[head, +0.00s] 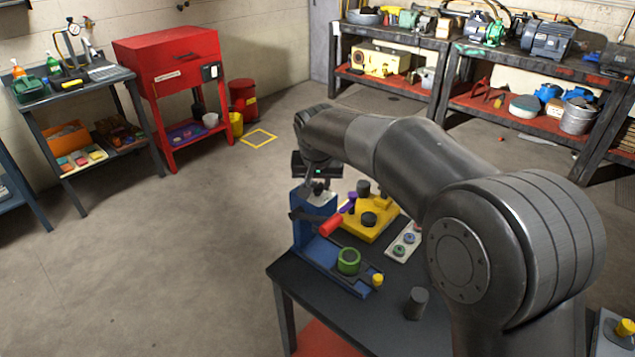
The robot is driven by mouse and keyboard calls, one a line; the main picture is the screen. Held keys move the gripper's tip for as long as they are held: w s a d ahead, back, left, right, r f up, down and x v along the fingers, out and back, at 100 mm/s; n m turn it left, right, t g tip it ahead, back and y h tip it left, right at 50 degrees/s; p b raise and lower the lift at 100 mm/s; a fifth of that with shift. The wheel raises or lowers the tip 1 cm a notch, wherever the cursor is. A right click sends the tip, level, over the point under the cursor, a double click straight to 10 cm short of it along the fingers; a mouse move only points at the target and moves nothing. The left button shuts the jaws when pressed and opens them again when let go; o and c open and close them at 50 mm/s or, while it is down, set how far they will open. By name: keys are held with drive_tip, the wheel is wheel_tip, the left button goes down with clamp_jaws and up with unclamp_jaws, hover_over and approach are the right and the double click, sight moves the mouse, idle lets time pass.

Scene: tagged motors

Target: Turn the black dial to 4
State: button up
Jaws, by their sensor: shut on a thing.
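My gripper (317,182) points down at the top of a blue fixture (315,232) on the dark workbench (330,309). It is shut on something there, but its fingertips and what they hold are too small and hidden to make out. I cannot tell for sure which part is the black dial, and no numbers are readable. A round dark knob (369,219) sits on a yellow block (352,231) to the right of my gripper, apart from it.
The blue fixture has a red handle (331,224) and a green ring (349,262). A small yellow-topped part (377,280), a dark grey cylinder (416,303) and a pale plate (398,251) are nearby. A red cabinet (170,65) stands far back; open floor lies left.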

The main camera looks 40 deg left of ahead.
drive_tip(key=n, duration=0.2)
drive_tip(key=n+g+y, duration=0.1)
drive_tip(key=n, duration=0.1)
drive_tip(key=n+g, duration=0.1)
drive_tip(key=n, duration=0.1)
drive_tip(key=shift+w+d, duration=0.2)
drive_tip(key=shift+w, duration=0.1)
drive_tip(key=n+g, duration=0.1)
drive_tip(key=n, duration=0.2)
drive_tip(key=n+g, duration=0.1)
drive_tip(key=n, duration=0.1)
drive_tip(key=shift+w+n+y, duration=0.2)
drive_tip(key=shift+n+y, duration=0.1)
drive_tip(key=shift+n, duration=0.1)
drive_tip(key=n+g, duration=0.1)
drive_tip(key=n, duration=0.1)
drive_tip(key=n+g, duration=0.1)
drive_tip(key=n, duration=0.2)
drive_tip(key=shift+w+a+h, duration=0.15)
drive_tip(key=shift+w+h, duration=0.05)
drive_tip(key=shift+h, duration=0.2)
drive_tip(key=n+g+h, duration=0.1)
drive_tip(key=n, duration=0.2)
drive_tip(key=n+h, duration=0.1)
drive_tip(key=n, duration=0.2)
drive_tip(key=shift+w+a+g, duration=0.1)
drive_tip(key=shift+a+g, duration=0.05)
drive_tip(key=shift+g, duration=0.25)
drive_tip(key=shift+n, duration=0.4)
